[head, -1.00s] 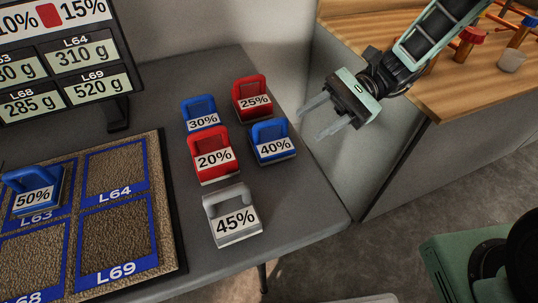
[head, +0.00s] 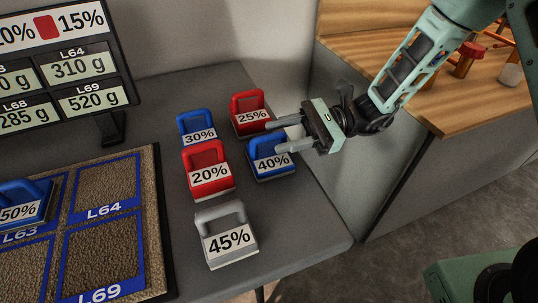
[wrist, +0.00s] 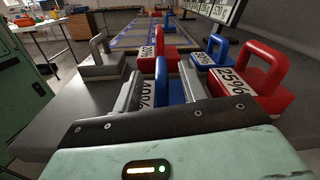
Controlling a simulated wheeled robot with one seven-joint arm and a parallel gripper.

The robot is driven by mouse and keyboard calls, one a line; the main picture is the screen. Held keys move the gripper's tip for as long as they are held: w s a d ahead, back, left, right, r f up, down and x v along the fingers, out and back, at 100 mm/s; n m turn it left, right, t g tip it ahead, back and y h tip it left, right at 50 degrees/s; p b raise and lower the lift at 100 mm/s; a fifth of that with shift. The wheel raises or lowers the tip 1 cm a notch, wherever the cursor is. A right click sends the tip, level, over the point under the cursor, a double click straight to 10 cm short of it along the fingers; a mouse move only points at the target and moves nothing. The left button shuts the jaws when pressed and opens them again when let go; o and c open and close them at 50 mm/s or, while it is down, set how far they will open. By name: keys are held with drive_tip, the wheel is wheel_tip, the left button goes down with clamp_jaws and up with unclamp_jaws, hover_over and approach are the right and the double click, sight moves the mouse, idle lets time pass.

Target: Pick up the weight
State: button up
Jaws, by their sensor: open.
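Several handled weights stand on the grey table. They are a blue 30% (head: 198,128), a red 25% (head: 249,112), a red 20% (head: 208,170), a blue 40% (head: 271,158) and a grey 45% (head: 226,237). A blue 50% weight (head: 22,205) sits on the L63 square at the left. My gripper (head: 286,134) is open at the right of the group, its fingers pointing left by the blue 40% weight. In the wrist view, the blue 40% weight (wrist: 161,82) shows between the two fingers. Whether they touch it, I cannot tell.
The red 25% weight is close beside my gripper. A brown mat with blue-framed squares (head: 105,245) lies at the left, with a display board (head: 60,65) behind it. A wooden counter (head: 450,100) stands at the right. The table's right front corner is clear.

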drive_tip(key=shift+x, duration=1.55)
drive_tip(key=shift+w, duration=0.1)
clamp_jaws()
